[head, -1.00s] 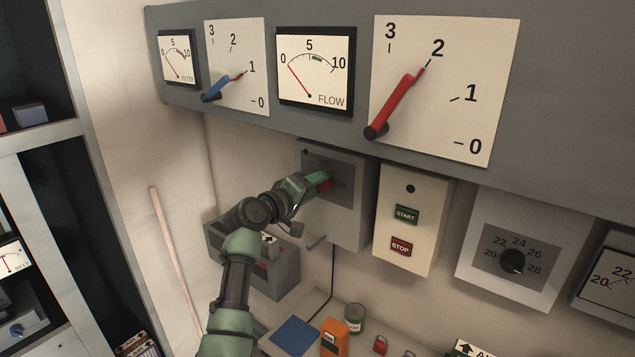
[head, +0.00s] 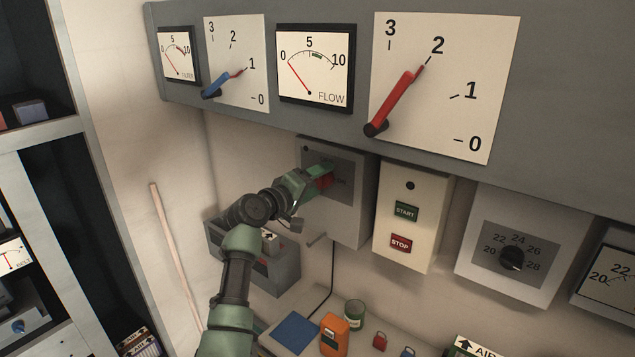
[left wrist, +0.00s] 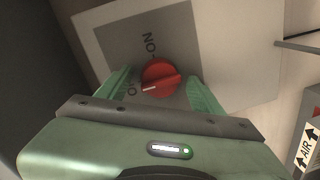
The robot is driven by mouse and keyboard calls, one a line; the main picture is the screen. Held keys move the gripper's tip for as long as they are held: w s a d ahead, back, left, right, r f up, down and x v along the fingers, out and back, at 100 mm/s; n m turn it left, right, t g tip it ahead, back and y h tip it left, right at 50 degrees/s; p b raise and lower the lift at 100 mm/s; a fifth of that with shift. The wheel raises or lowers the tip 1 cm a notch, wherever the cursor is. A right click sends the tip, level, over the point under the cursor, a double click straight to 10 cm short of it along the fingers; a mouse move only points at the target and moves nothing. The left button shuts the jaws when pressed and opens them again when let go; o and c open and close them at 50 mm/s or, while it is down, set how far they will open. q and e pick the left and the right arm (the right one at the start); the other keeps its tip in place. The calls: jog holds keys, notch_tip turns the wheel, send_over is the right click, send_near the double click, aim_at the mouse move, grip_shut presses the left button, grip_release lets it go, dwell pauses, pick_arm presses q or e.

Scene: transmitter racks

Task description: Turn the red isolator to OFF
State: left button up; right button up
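The red isolator knob (left wrist: 161,77) sits on a grey plate (left wrist: 168,30) in the left wrist view. The white mark on its ridge points to the lower left, toward a partly hidden label starting with "O"; the "ON" label is above the knob. My left gripper (left wrist: 160,90) is open, with one green finger on each side of the knob and visible gaps. My right gripper is not in view.
A START/STOP box (head: 412,220) hangs just right of the isolator box. Above is a grey panel (head: 560,90) with gauges and blue and red levers. Below, a bench holds an orange container (head: 334,335) and a green can (head: 355,314).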

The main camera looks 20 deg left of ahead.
pick_arm(q)
jog(key=shift+s+a+f+b, duration=0.1)
jog(key=shift+s+a+b, duration=0.15)
jog(key=shift+s+b, duration=0.15)
jog(key=b+v, duration=0.2)
jog(key=v, duration=0.4)
jog(key=shift+s, duration=0.45)
jog(key=shift+a, duration=0.1)
